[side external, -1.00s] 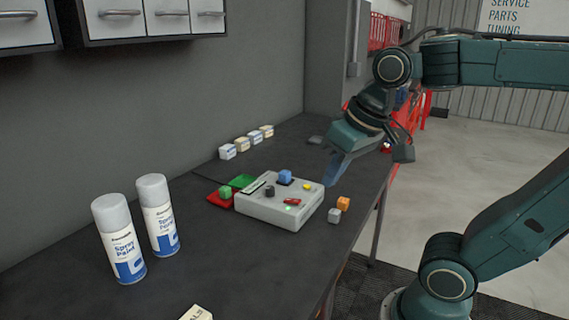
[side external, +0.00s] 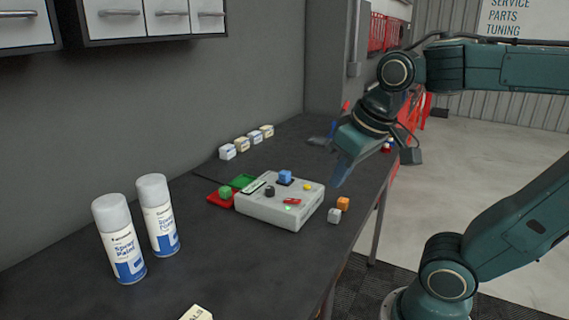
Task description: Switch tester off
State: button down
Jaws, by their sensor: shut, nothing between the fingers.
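The tester (side external: 270,216) is a light grey box on the dark bench. Its top carries a black knob (side external: 270,191), a yellow button (side external: 307,187), a red switch (side external: 292,201) and a small green light (side external: 288,208) that looks lit. A blue cube (side external: 285,176) sits on a dark pad at the box's back edge. My gripper (side external: 338,181) is shut and empty. It points down, just right of the tester's back right corner in the picture, and appears apart from it. The exact tilt of the red switch is too small to tell.
A green cube (side external: 225,192) sits on a red pad beside a green pad (side external: 243,181). Orange (side external: 343,203) and grey (side external: 334,215) cubes lie right of the tester. Two spray cans (side external: 119,240) stand front left. Several pale blocks (side external: 227,152) line the back. The bench between cans and tester is clear.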

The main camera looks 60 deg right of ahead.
jog(key=w+d+r+m+g+h, duration=0.1)
jog(key=w+d+r+m+g, duration=0.25)
jog(key=w+d+m, duration=0.45)
jog(key=m+g+y, duration=0.2)
jog(key=m+g, duration=0.1)
jog(key=m, duration=0.5)
send_over(299, 201)
jog(key=w, duration=0.3)
notch_tip(299, 201, down, 4)
jog(key=shift+s+f, duration=0.1)
jog(key=shift+f, duration=0.3)
jog(key=shift+s+f, duration=0.4)
jog(key=shift+f, duration=1.8)
jog(key=shift+s+f, duration=0.4)
jog(key=shift+f, duration=1.75)
jog(key=shift+s+f, duration=0.4)
jog(key=shift+f, duration=1.8)
